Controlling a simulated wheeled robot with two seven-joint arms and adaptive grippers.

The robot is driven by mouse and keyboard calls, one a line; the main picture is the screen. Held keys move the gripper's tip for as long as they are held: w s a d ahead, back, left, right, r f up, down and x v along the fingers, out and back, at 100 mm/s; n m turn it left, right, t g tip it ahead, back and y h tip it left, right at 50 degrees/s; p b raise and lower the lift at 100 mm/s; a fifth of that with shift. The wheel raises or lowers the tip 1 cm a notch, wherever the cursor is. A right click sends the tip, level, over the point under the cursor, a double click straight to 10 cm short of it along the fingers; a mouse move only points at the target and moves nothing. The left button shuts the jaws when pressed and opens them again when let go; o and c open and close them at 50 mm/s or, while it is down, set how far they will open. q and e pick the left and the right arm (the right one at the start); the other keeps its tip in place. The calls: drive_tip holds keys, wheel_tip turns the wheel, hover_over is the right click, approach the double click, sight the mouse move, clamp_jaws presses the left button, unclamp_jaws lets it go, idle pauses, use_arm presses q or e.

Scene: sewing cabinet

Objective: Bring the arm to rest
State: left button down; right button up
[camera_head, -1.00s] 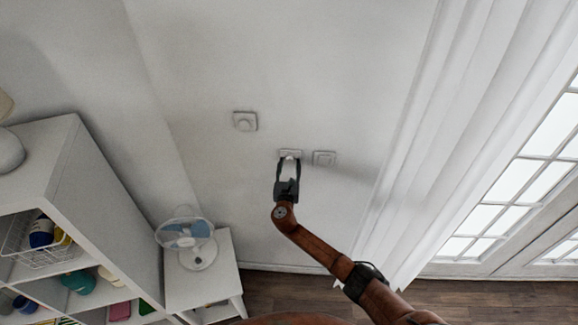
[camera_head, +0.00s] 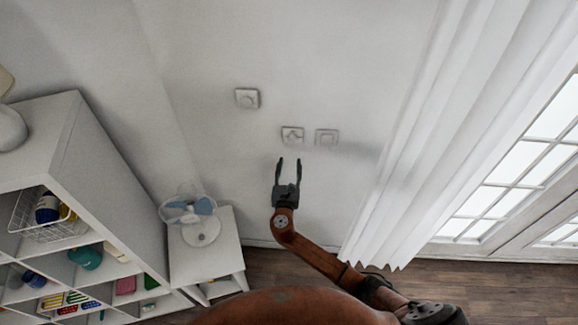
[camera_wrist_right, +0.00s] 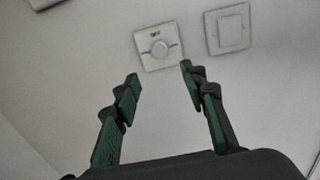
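My right gripper (camera_head: 288,169) is open and empty, its fingers pointing at the wall just below the middle wall switch (camera_head: 292,135). In the right wrist view the two green-padded fingers (camera_wrist_right: 160,84) stand wide apart with nothing between them. The middle switch, a square white plate with a round knob (camera_wrist_right: 159,48), shows beyond the fingertips, apart from them. A flat square switch (camera_head: 326,138) is to its right, also in the wrist view (camera_wrist_right: 230,28). A third switch with a knob (camera_head: 247,98) is up and to the left. My left gripper is not in view.
A white shelf unit (camera_head: 78,140) with a wire basket and coloured items stands at the left. A fan (camera_head: 190,215) sits on a small white table (camera_head: 222,262). A white curtain (camera_head: 425,130) and glazed doors (camera_head: 520,170) are at the right. Bare wall surrounds the gripper.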

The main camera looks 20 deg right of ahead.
idle(0.5)
drive_tip(key=s+d+f+m+g+y+b, duration=0.1)
drive_tip(key=s+d+f+m+g+b, duration=0.15)
drive_tip(key=f, duration=0.95)
drive_tip(key=s+d+f+m+g+b, duration=0.2)
drive_tip(key=s+d+f+m, duration=0.15)
drive_tip(key=f, duration=0.85)
drive_tip(key=s+d+f+m+g+y+b, duration=0.1)
drive_tip(key=s+d+f+m+g+b, duration=0.2)
drive_tip(key=f, duration=1)
drive_tip(key=s+d+f+m+g+b, duration=0.2)
drive_tip(key=s+d+f+m+g, duration=0.1)
drive_tip(key=s+f, duration=1)
drive_tip(key=s+f+m+g+y+b, duration=0.1)
drive_tip(key=s+f+m+b, duration=0.2)
drive_tip(key=s+f+m, duration=0.3)
drive_tip(key=s+d+f+m+g+y+b, duration=0.1)
drive_tip(key=s+f+m, duration=0.5)
drive_tip(key=s+f, duration=0.9)
drive_tip(key=s+d+f+m+g+y+b, duration=0.1)
drive_tip(key=s+f+m+b, duration=0.4)
drive_tip(key=s, duration=1.7)
wheel_tip(320, 180, down, 6)
drive_tip(key=shift+s+d+r+m+g+y+b, duration=0.25)
drive_tip(key=shift+s+m+g+y+b, duration=0.35)
drive_tip(key=shift+g, duration=0.65)
drive_tip(key=shift+w, duration=0.2)
